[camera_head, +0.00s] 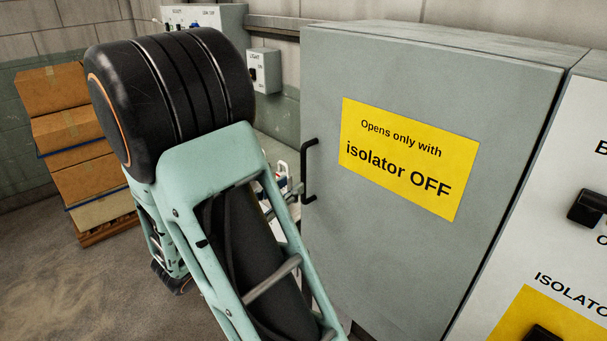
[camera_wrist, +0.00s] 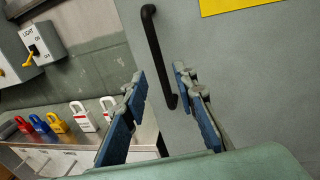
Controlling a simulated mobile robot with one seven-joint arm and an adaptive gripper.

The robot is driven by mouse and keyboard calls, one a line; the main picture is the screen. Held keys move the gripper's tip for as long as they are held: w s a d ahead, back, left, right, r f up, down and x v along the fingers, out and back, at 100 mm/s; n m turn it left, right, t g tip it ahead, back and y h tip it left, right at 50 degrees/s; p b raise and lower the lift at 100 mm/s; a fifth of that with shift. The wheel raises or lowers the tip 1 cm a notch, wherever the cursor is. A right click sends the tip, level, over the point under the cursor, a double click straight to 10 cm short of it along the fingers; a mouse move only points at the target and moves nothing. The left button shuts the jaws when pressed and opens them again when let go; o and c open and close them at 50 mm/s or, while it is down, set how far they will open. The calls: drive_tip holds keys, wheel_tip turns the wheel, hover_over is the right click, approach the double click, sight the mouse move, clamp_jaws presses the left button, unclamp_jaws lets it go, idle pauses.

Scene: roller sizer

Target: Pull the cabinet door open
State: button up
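The grey cabinet door (camera_head: 400,250) appears shut and carries a yellow label (camera_head: 408,160) reading "Opens only with isolator OFF". Its black bar handle (camera_head: 306,172) is at the door's left edge. In the wrist view, the door (camera_wrist: 250,70) fills the right side and the handle (camera_wrist: 153,40) runs down ahead of my gripper (camera_wrist: 161,80). The gripper is open, its blue-padded fingers apart, with the handle's lower end showing between them. I cannot tell how far the handle is from the fingertips. In the head view, my arm hides the gripper.
Right of the door is a panel with a black knob (camera_head: 586,208) and a partly cut-off isolator (camera_head: 545,333). A light switch box (camera_head: 264,71) is on the wall. Coloured padlocks (camera_wrist: 57,122) stand on a ledge left of the door. Stacked boxes (camera_head: 70,140) stand far left.

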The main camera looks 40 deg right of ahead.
sight(302, 177)
drive_tip(key=x, duration=0.6)
drive_tip(key=shift+d, duration=0.3)
clamp_jaws()
